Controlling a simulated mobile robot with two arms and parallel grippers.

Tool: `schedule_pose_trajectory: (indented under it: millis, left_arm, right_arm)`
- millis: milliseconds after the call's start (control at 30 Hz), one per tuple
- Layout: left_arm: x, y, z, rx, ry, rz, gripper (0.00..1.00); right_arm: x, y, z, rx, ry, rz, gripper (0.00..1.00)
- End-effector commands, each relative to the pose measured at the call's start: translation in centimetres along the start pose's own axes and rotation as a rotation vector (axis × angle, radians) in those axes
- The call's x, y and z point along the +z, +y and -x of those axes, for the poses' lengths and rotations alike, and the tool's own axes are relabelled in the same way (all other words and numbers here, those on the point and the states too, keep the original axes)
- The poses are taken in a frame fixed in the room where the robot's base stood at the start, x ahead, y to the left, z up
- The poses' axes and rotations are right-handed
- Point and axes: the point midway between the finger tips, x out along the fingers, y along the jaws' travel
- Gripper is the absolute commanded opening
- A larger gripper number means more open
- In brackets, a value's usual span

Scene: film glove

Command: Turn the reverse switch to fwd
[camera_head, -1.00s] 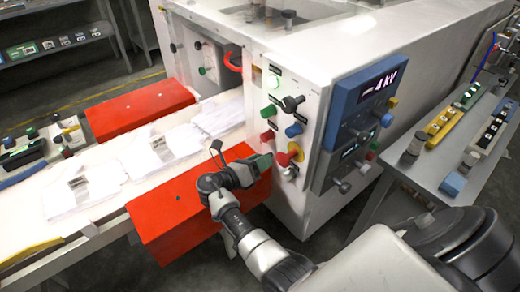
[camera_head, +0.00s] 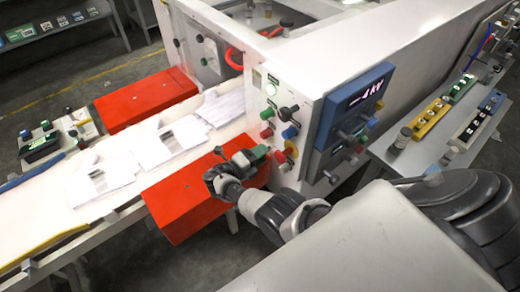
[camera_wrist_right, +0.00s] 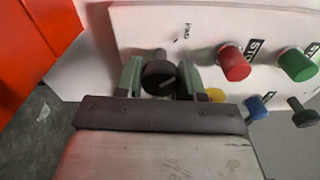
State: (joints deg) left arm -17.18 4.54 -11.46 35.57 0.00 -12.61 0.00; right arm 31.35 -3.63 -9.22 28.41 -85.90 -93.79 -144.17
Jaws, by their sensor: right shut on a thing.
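In the right wrist view a round black knob (camera_wrist_right: 158,77) with a pale pointer line sits on the white panel (camera_wrist_right: 140,25) beside a small "FWD" label (camera_wrist_right: 187,30). The pointer is too small to read against the labels. My right gripper (camera_wrist_right: 160,84) has its green fingers on either side of this knob, shut on it. In the head view my right gripper (camera_head: 262,155) is at the lower left of the machine's control panel (camera_head: 300,108), and the knob is hidden there. My left gripper is not in view.
Near the knob are a red button (camera_wrist_right: 235,65), a green button (camera_wrist_right: 296,64), a yellow part (camera_wrist_right: 216,95), a blue button (camera_wrist_right: 256,106) and another black knob (camera_wrist_right: 303,110). A red box (camera_head: 185,205) lies just below my right gripper. A conveyor (camera_head: 40,215) carries white gloves.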

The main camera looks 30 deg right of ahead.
Motion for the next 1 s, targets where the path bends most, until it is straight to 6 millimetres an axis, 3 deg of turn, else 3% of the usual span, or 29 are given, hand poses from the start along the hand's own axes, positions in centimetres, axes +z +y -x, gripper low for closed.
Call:
schedule_pose_trajectory:
  millis: [300,800,833,967,1000]
  left_arm:
    - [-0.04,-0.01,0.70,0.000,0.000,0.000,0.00]
    - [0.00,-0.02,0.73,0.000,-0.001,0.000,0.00]
    - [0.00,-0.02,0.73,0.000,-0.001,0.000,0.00]
    - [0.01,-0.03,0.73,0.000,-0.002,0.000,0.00]
    - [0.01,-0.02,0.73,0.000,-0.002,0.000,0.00]
  right_arm:
    - [-0.05,-0.01,-0.03,0.001,0.002,0.103,0.14]
    - [-0.02,0.04,0.00,0.001,0.000,0.117,0.14]
    - [-0.02,0.04,0.00,0.001,0.000,0.117,0.43]
    - [0.00,0.03,0.00,0.001,0.000,0.116,0.62]
    - [0.00,0.02,0.01,0.001,0.000,0.116,0.62]
